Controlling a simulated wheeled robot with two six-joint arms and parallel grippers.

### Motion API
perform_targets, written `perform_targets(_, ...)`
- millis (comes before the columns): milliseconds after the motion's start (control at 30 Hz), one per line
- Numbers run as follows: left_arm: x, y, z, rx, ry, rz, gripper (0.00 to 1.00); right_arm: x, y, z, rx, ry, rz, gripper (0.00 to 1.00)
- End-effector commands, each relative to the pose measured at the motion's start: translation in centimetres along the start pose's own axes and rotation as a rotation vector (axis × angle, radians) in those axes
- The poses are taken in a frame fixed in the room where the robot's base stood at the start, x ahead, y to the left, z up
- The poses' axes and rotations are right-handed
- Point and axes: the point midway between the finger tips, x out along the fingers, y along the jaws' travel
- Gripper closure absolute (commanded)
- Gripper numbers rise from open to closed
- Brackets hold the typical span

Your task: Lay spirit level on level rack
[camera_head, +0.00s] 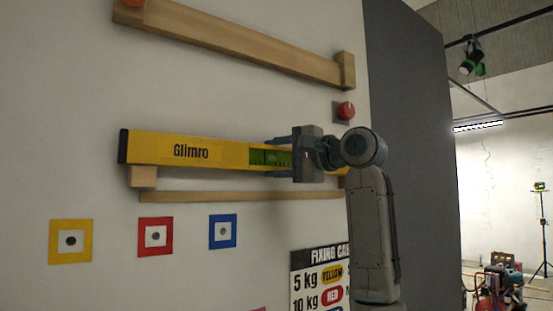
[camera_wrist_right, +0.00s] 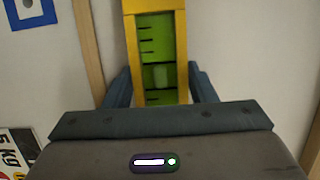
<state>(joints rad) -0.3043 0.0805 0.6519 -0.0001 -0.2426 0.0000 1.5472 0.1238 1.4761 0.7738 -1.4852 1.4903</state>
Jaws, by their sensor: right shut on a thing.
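The yellow spirit level (camera_head: 190,151), marked "Glimro", lies nearly horizontal along the wall in the head view. Its green vial also shows in the wrist view (camera_wrist_right: 158,55). My right gripper (camera_head: 277,156) is shut on the level around the vial, right of its middle. The wooden level rack (camera_head: 240,196) is just below, a thin rail with an end block (camera_head: 142,177) under the level's left end. The level's underside looks close to or on this block; I cannot tell if they touch. The rack's right end is mostly hidden behind my right arm. My left gripper is out of view.
A wooden rail (camera_head: 235,43) with end blocks is higher on the wall. Yellow (camera_head: 71,241), red (camera_head: 155,237) and blue (camera_head: 222,231) square markers and a fixing card (camera_head: 318,283) are below. A dark panel (camera_head: 415,120) edges the wall.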

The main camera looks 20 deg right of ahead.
Motion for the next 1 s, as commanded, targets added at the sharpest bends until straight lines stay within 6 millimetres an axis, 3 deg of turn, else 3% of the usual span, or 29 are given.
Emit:
perform_targets(367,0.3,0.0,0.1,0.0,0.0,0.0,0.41,-0.1,0.3,0.0,-0.001,0.0,-0.002,0.72)
perform_targets(400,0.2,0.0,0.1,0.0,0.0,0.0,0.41,-0.1,0.2,0.0,-0.001,0.0,-0.002,0.41)
perform_targets(500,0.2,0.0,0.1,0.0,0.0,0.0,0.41,0.0,0.3,0.0,-0.001,0.0,-0.002,0.24)
perform_targets(867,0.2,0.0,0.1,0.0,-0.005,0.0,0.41,0.0,0.4,0.0,0.001,0.0,0.001,0.24)
perform_targets(1000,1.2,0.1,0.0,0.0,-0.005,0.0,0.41,-2.2,0.7,-0.1,-0.002,0.003,-0.002,0.24)
